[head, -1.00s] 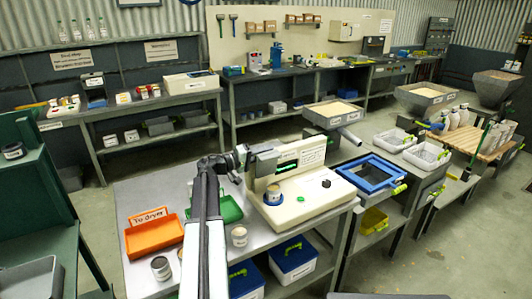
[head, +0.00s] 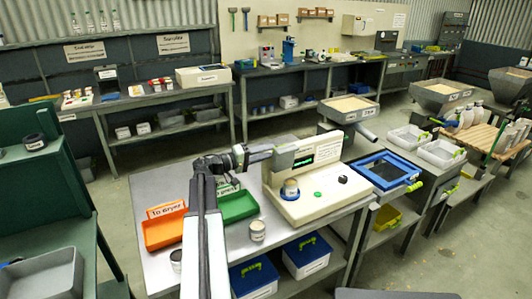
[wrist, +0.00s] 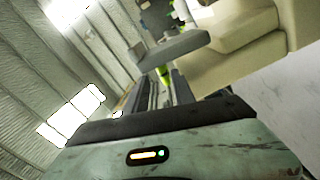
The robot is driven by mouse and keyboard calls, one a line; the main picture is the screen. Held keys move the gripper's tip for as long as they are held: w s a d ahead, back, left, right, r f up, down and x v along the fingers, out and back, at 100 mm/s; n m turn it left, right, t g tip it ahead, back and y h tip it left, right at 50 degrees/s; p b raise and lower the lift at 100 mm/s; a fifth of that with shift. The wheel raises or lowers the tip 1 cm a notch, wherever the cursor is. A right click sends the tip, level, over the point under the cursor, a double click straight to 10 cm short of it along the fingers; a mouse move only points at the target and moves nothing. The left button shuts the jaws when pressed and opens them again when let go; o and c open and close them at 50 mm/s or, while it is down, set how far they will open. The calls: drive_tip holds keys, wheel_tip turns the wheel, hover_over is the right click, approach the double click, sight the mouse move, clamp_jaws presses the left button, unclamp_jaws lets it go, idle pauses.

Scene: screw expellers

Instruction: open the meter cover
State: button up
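The meter (head: 310,190) is a cream housing with a green-lit display, a black knob and a green button on the metal table. A jar with a blue base (head: 290,188) sits in its left part. My gripper (head: 268,151) reaches from the left to the meter's upper left edge, close to a grey upright part there. I cannot tell whether this is the cover or whether they touch. In the wrist view, a flat grey slab (wrist: 172,46) lies beyond my dark gripper parts (wrist: 165,90), with the cream housing (wrist: 230,45) at right. Whether the fingers are open is unclear.
An orange tray (head: 163,232) and a green tray (head: 238,207) lie left of the meter. A blue-framed sieve (head: 386,170) stands to the right. Lidded bins (head: 305,258) sit on the shelf below.

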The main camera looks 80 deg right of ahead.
drive_tip(key=v, duration=0.8)
drive_tip(key=shift+w+a, duration=0.15)
drive_tip(key=shift+w, duration=0.15)
drive_tip(key=shift+r, duration=0.1)
idle(0.5)
